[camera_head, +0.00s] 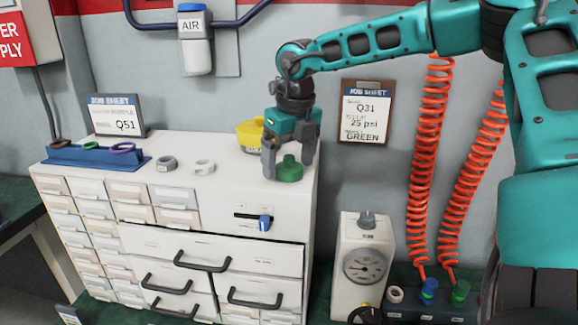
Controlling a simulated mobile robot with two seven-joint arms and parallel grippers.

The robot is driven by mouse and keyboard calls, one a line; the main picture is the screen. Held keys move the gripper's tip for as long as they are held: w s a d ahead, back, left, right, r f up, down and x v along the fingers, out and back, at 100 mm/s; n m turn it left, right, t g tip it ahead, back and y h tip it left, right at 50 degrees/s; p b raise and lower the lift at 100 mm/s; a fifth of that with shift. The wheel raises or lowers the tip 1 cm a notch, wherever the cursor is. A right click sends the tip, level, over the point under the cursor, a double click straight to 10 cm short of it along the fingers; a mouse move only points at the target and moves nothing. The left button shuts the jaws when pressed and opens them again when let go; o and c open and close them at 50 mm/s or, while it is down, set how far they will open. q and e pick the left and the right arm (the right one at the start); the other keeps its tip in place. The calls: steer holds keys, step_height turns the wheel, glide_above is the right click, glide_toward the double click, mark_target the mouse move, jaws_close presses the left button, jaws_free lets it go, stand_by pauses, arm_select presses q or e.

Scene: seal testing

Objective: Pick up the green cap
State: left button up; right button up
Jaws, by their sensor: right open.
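The green cap (289,170) sits upright on the right part of the white cabinet's top, near its right edge. My right gripper (287,158) points down at the cap, its arm coming in from the upper right. Its fingers are apart, one to the left of the cap and one behind it to the right. The gripper is open, and I cannot tell whether a finger touches the cap. My left gripper is out of view.
A yellow container (250,132) stands just behind the gripper. A grey ring (166,163) and a white ring (204,167) lie on the cabinet top (225,190), left of the cap. A blue rack (95,157) holds rings farther left. A gauge box (361,262) stands right of the cabinet.

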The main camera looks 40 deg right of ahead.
steer(key=shift+c, duration=0.4)
steer(key=c, duration=1)
